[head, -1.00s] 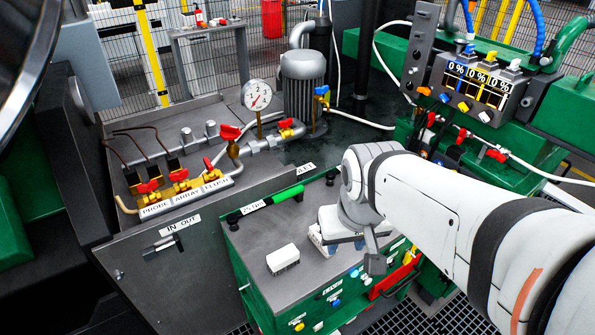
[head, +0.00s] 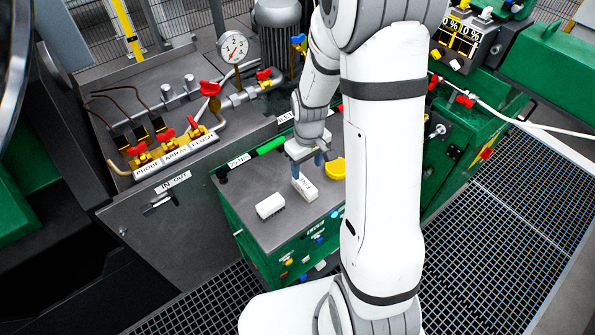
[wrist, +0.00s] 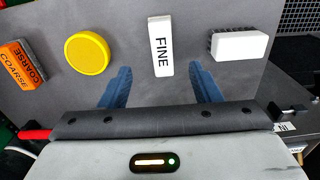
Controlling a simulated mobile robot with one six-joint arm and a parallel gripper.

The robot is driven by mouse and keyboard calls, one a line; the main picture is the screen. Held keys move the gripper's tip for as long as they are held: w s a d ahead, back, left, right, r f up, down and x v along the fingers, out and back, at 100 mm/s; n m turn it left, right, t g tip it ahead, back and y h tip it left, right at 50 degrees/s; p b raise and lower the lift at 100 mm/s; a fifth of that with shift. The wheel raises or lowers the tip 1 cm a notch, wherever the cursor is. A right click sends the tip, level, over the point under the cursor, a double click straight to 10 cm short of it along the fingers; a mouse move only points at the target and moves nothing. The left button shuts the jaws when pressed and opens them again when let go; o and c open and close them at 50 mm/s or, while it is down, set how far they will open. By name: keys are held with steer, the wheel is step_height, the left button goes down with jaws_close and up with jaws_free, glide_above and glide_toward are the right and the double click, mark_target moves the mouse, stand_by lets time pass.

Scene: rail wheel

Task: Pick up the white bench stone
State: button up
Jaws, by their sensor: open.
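The white bench stone (head: 304,187), a slim white block, lies flat on the grey top of the green cabinet. In the wrist view its upper face reads FINE, and the stone (wrist: 161,46) points lengthwise toward my gripper. My gripper (head: 307,166) is open and empty, just above and behind the stone in the head view. In the wrist view the two blue fingers of my gripper (wrist: 160,74) stand apart, one to each side of the stone's near end. I cannot tell the exact height gap.
A white brush with dark bristles (head: 270,206) lies left of the stone. A yellow round tin (head: 335,169) lies to its right. An orange and dark block marked COARSE (wrist: 21,64) lies beyond the tin. A green-handled tool (head: 257,151) lies along the back edge.

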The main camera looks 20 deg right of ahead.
mark_target(305, 183)
steer(key=shift+w+f, duration=0.15)
steer(key=shift+f, duration=0.5)
steer(key=shift+a+f+p, duration=0.2)
steer(key=shift+f+p, duration=0.75)
steer(key=shift+f, duration=2.85)
steer(key=shift+c, duration=0.6)
steer(key=c, duration=1.1)
